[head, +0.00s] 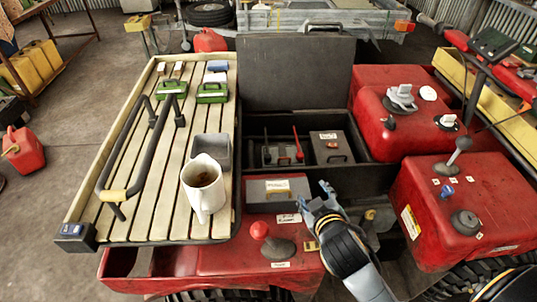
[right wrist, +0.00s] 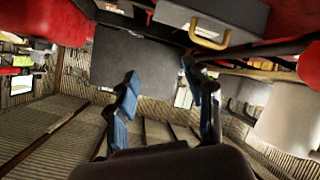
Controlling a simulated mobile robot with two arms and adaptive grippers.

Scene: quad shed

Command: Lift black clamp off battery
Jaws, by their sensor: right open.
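A thin upright black piece (head: 266,146), perhaps the black clamp, stands at the left inside the open dark box (head: 375,178). A similar red piece (head: 297,143) stands to its right. Both rise from a low dark unit (head: 281,156) that may be the battery; its details are too small to tell. My right gripper (head: 316,196) is open and empty, in front of the box, right of a grey case with a yellow handle (head: 272,188). In the right wrist view its blue fingers (right wrist: 160,72) are apart with nothing between them. My left gripper is not in view.
The box's lid (head: 297,74) stands raised behind. A grey unit (head: 331,148) sits inside at the right. Red bodywork (head: 458,210) is at right; a red-knobbed lever (head: 260,231) stands in front.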

